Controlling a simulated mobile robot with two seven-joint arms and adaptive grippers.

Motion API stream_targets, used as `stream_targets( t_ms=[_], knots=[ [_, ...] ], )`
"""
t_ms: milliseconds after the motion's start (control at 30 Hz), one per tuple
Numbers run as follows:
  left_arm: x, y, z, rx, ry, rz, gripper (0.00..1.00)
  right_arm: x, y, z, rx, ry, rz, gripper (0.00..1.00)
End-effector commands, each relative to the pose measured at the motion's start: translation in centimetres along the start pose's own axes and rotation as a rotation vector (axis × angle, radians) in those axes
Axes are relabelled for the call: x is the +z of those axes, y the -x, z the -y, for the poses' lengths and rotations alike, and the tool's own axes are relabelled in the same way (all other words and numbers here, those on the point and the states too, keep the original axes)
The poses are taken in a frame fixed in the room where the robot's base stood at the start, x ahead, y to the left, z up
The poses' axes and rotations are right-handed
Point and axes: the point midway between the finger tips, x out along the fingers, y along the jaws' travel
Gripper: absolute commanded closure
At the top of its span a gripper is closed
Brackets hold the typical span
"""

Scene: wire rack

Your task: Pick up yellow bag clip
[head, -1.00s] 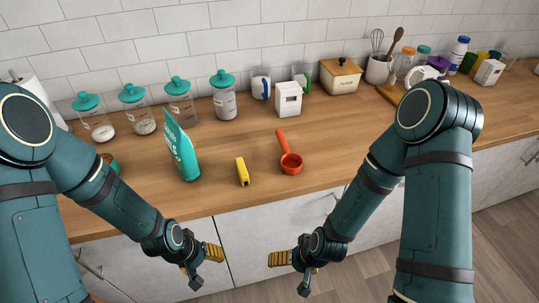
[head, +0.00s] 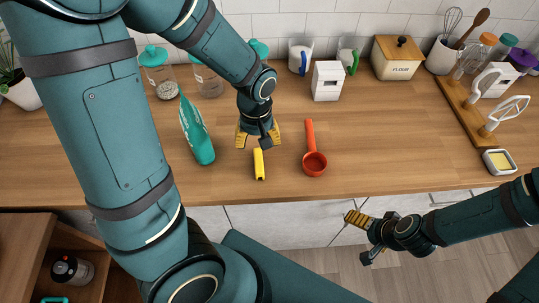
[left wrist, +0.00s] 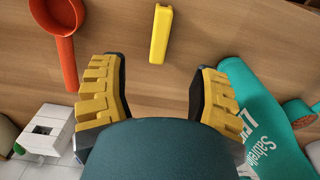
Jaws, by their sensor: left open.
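The yellow bag clip (head: 259,165) lies on the wooden counter near its front edge. It also shows in the left wrist view (left wrist: 161,34), ahead of the fingers and between their lines. My left gripper (head: 258,138) is open and empty, just behind the clip in the head view and apart from it. In the left wrist view its two yellow-padded fingers (left wrist: 157,95) are spread wide. My right gripper (head: 357,220) is in front of the counter edge, seen side-on, so its opening does not show. Nothing is seen in it.
A red scoop (head: 314,160) lies right of the clip. A white box (head: 327,81), flour tin (head: 397,57) and jars (head: 158,72) stand farther back. Counter between scoop and sponge dish (head: 498,162) is clear.

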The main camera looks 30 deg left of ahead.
Motion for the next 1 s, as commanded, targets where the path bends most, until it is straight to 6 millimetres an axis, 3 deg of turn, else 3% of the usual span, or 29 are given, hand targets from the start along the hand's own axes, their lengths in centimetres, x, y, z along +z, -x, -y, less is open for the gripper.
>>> stream_targets(
  t_ms=[300,633,1000],
  knots=[
    [0.1,-6.1,0.1,-0.004,-0.002,0.004,0.38,0.2,-1.4,-0.5,0.003,-0.001,0.0,0.04],
    [-0.1,-8.6,0.0,-0.002,-0.003,0.003,0.38,0.2,-1.8,-0.6,0.004,-0.001,0.0,0.04],
    [-0.4,-12.9,0.0,-0.001,-0.003,0.002,0.38,0.3,-2.4,-0.8,0.005,-0.001,0.0,0.04]
  ],
)
